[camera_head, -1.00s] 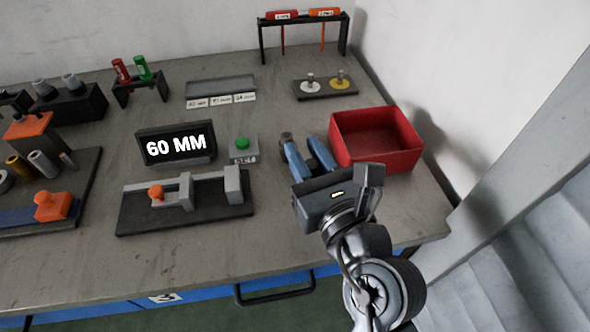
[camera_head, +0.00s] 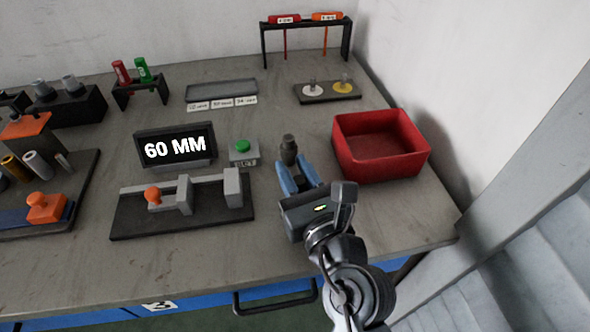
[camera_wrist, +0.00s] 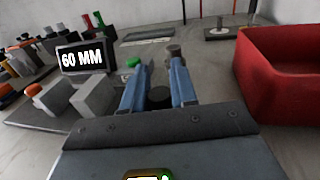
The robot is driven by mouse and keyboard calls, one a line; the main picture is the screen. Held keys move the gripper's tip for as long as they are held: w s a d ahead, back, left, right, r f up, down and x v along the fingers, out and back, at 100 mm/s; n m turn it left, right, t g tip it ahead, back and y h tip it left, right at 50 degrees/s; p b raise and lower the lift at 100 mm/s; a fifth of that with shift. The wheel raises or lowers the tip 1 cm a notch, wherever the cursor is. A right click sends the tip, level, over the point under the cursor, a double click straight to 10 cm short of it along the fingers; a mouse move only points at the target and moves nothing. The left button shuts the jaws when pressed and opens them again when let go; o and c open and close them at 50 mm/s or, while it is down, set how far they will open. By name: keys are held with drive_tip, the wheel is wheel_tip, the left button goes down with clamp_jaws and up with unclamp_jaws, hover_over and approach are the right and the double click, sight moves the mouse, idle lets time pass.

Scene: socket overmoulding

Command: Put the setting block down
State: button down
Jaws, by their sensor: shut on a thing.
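My gripper (camera_head: 298,172) reaches forward over the right part of the table, its two blue fingers shut on a dark grey piece, which I take to be the setting block (camera_wrist: 158,97). It shows between the fingers in the wrist view and is mostly hidden by them. My gripper also shows in the wrist view (camera_wrist: 158,80). A dark cylinder with a narrower top (camera_head: 288,150) stands just beyond the fingertips; I cannot tell if they touch. A long grey tray (camera_head: 222,92) with white length labels along its front lies at the back; it looks empty.
The red bin (camera_head: 420,160) is close right of my gripper. Left are the green button box (camera_head: 243,152), the 60 MM display (camera_head: 175,148) and a dark fixture (camera_head: 140,222) with grey stops and an orange knob. Bare table lies between fixture and gripper, and behind the fingers.

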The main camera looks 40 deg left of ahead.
drive_tip(key=c, duration=0.9)
unclamp_jaws()
drive_tip(key=shift+r, duration=0.15)
drive_tip(key=v, duration=1.2)
